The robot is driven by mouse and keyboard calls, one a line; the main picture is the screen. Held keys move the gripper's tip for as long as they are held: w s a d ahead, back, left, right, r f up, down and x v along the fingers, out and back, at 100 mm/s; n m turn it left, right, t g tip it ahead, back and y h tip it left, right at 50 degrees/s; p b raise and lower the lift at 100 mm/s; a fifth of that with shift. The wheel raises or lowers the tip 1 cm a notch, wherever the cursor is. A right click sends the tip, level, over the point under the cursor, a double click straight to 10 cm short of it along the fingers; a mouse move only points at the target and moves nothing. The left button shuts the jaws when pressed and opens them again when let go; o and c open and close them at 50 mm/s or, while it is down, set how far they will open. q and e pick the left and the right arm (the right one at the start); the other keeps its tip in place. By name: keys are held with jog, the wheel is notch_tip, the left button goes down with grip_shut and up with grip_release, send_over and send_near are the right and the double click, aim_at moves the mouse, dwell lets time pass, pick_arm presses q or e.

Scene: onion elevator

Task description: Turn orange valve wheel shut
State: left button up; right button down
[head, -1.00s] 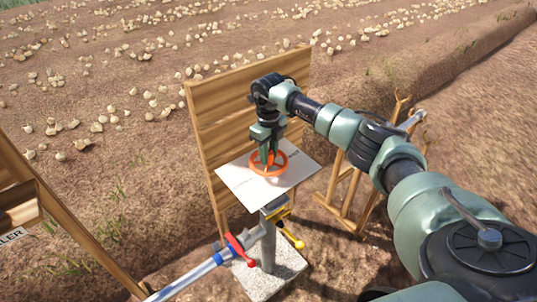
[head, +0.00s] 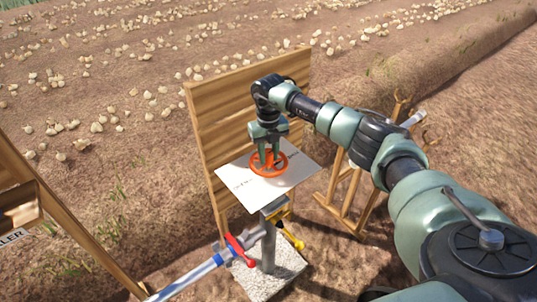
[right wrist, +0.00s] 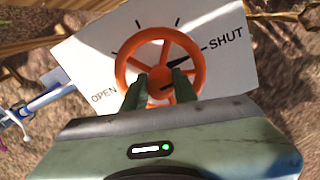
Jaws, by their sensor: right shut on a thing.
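The orange valve wheel (head: 251,165) lies flat over a white plate (head: 292,178) on a post. In the right wrist view the wheel (right wrist: 198,58) sits between the printed words OPEN at lower left and SHUT at right. A black pointer (right wrist: 179,64) on the wheel aims right, towards SHUT. My right gripper (head: 269,162) reaches down onto the wheel from above. Its two fingers, also seen in the right wrist view (right wrist: 164,86), are shut on the wheel's middle; the exact contact is partly hidden. My left gripper is not in view.
A wooden board (head: 205,110) stands close behind the plate. Below are a blue-and-silver pipe (head: 195,276) with a red handle (head: 239,250) and a yellow handle (head: 292,237). A wooden rack (head: 345,190) stands at right. Onions lie across the field behind.

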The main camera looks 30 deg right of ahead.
aim_at(268, 152)
jog(key=shift+r, duration=0.1)
jog(key=c, duration=1.1)
grip_release()
notch_tip(268, 152, up, 8)
jog(key=shift+f+b, duration=0.1)
jog(key=shift+b, duration=0.85)
